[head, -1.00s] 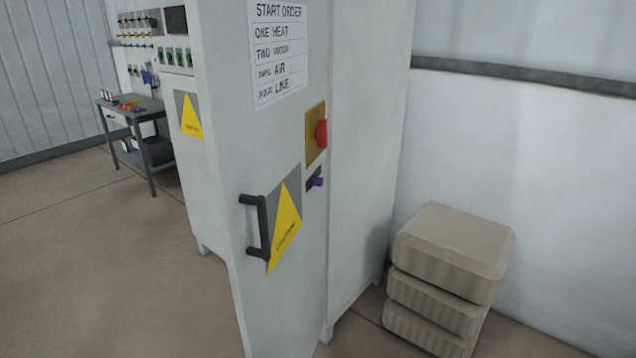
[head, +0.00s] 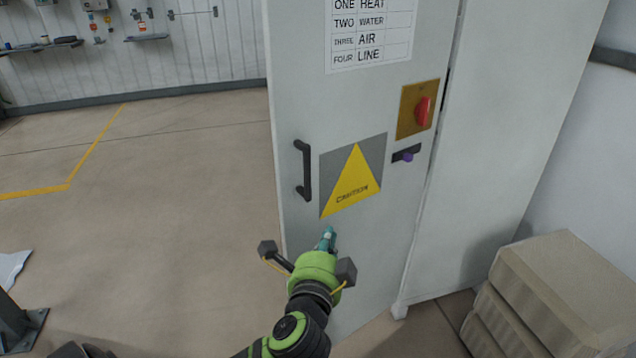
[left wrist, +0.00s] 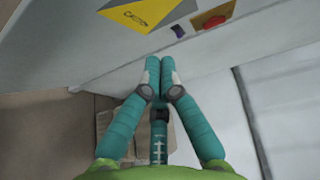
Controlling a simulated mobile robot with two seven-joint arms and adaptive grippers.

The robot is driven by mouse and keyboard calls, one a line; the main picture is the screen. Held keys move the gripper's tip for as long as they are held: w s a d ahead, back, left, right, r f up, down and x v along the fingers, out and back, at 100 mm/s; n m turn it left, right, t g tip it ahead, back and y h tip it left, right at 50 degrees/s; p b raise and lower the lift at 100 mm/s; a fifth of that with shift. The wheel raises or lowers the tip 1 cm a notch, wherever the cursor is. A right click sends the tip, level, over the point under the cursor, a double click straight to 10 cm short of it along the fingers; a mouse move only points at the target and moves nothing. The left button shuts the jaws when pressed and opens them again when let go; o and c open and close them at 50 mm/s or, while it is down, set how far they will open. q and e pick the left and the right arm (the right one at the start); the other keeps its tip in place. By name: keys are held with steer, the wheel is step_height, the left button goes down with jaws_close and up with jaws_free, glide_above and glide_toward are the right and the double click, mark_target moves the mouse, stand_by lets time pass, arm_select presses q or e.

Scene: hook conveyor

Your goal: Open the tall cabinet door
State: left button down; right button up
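The tall cabinet's pale grey door (head: 390,235) fills the middle of the head view. Its black bar handle (head: 304,170) is near the door's left edge, beside a yellow caution triangle (head: 354,182). My left gripper (head: 328,234) is in front of the lower door, below and slightly right of the handle, and is apart from the handle. In the left wrist view its teal fingers (left wrist: 159,62) are together with nothing visible between them; the caution sign lies beyond the tips. I cannot tell whether the door is ajar. My right gripper is not in view.
A red rotary switch (head: 423,110) and a small purple-knobbed latch (head: 407,155) are on the door's right side. Stacked beige blocks (head: 555,285) stand at the lower right. The floor left of the cabinet is open, with a yellow line (head: 98,143).

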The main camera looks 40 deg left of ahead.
arm_select(q)
step_height(320, 180, up, 4)
steer(key=s+a, duration=0.2)
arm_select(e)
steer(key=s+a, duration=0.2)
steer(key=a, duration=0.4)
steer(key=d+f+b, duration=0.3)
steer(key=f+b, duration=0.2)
arm_select(q)
steer(key=a+r+p+x, duration=0.1)
steer(key=a+p+x, duration=0.1)
steer(key=x, duration=1)
steer(key=shift+s+a+r+t+y+p, duration=0.15)
steer(key=shift+r+t+y+p, duration=0.25)
steer(key=shift+p, duration=0.35)
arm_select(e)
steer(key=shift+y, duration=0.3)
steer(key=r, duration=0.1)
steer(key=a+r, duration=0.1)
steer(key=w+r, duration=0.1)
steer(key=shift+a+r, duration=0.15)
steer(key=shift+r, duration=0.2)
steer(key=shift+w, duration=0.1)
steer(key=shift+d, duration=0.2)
